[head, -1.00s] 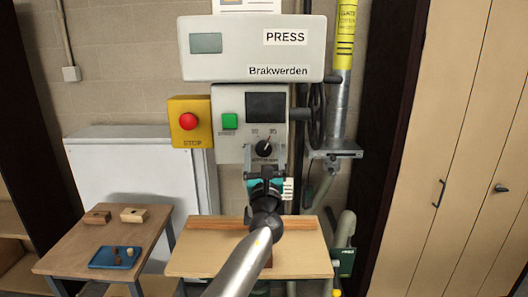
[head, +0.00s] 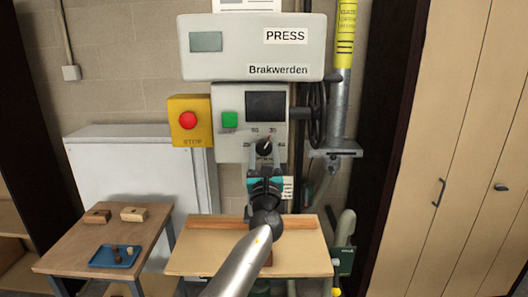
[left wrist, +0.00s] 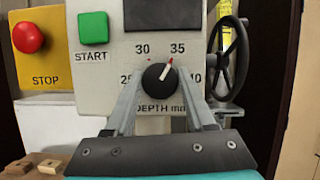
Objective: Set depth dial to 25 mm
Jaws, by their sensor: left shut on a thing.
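The depth dial (left wrist: 159,77) is a round black knob with a white, red-tipped pointer on the press's grey control panel. It also shows in the head view (head: 264,147). Its pointer tilts up and right, between the 30 and 35 marks and nearer 35. The 25 mark at lower left is partly hidden by a finger. My left gripper (left wrist: 160,88) faces the panel with one finger on each side of the dial, shut on it. The gripper also shows in the head view (head: 264,160), just below the dial. My right gripper is not in view.
A green START button (left wrist: 93,28) and a red STOP button (left wrist: 28,37) on a yellow box are left of the dial. A black handwheel (left wrist: 229,55) is on the right. The press table (head: 210,262) lies below; a side table (head: 75,250) holds blocks and a blue tray.

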